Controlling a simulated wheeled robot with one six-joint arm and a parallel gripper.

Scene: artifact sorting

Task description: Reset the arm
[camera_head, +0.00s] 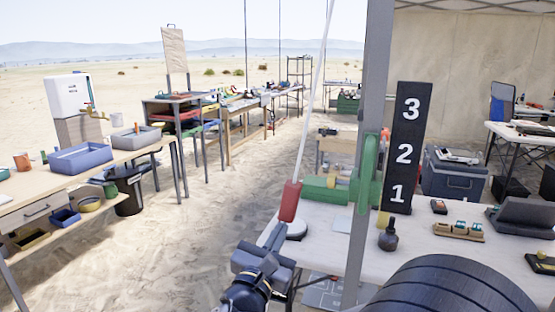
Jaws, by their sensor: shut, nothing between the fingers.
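My gripper (273,236) shows at the bottom centre of the head view, at the end of my dark grey arm. It points up and away over the sand, just left of the near table. It looks shut, with nothing held. The red lower end (290,202) of a slanting white rod overlaps the area just beyond the fingertips; I cannot tell whether they touch. A large black ribbed cylinder at the lower right, possibly part of my arm, hides part of the near table.
The near table (325,251) holds a black 3-2-1 board (406,150), a green device (330,188), a dark bottle (388,237) and a wooden rack (458,231). A grey post (367,100) stands close. A left workbench (115,154) holds trays. Open sand lies between.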

